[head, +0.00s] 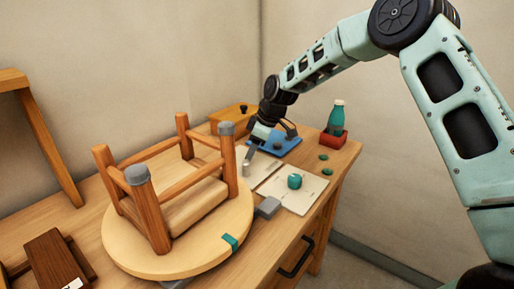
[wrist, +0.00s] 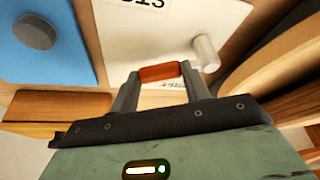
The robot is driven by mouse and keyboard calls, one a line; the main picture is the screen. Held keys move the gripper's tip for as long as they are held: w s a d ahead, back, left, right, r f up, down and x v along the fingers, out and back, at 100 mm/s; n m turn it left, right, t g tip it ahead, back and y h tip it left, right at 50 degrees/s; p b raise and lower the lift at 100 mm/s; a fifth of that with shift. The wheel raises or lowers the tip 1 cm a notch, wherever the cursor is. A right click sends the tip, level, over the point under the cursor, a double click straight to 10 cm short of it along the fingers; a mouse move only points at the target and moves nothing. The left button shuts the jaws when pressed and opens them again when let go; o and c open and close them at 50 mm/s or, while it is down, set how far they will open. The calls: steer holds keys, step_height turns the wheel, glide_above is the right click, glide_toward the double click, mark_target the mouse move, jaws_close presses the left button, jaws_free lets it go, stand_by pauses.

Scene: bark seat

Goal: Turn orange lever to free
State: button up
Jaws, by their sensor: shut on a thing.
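The orange lever (wrist: 160,72) shows in the wrist view as a short orange bar between my fingertips. My gripper (wrist: 161,78) is shut on it, with one grey finger at each end. A white plate (wrist: 140,35) with partly cut-off black print lies behind it, and a small label beside the lever is partly covered by my fingers. I cannot read a "free" mark. In the head view my gripper (head: 251,152) is low at the white plate (head: 267,172), close to a grey peg (head: 246,169). The lever cannot be made out there.
An upturned wooden stool (head: 187,200) stands on a round board (head: 190,262) just left of my gripper. A blue plate (head: 287,146) with a dark knob lies behind. A second plate (head: 310,200) holds a teal knob (head: 294,181). A teal bottle (head: 336,119) stands in a red block.

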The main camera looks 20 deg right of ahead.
steer(key=n, duration=0.1)
steer(key=w+a+n+g+p, duration=0.1)
steer(key=n, duration=0.1)
steer(key=shift+a+r+y, duration=0.1)
steer(key=shift+a+y, duration=0.1)
steer(key=shift+y, duration=0.1)
steer(key=a+n, duration=0.1)
steer(key=a+n+g+p, duration=0.1)
steer(key=n, duration=0.1)
steer(key=shift+w+n+g, duration=0.2)
steer(key=shift+n+g, duration=0.1)
steer(key=a+n, duration=0.1)
steer(key=n+g+p, duration=0.1)
steer(key=n, duration=0.1)
steer(key=shift+a, duration=0.35)
steer(key=shift+s+a+n+g+h, duration=0.2)
steer(key=shift+a+n+g, duration=0.15)
steer(key=shift+n, duration=0.45)
steer(key=shift+s+a+n+g+h, duration=0.2)
steer(key=shift+a+n+g, duration=0.1)
steer(key=shift+n, duration=0.5)
steer(key=shift+a, duration=0.1)
steer(key=o, duration=1.1)
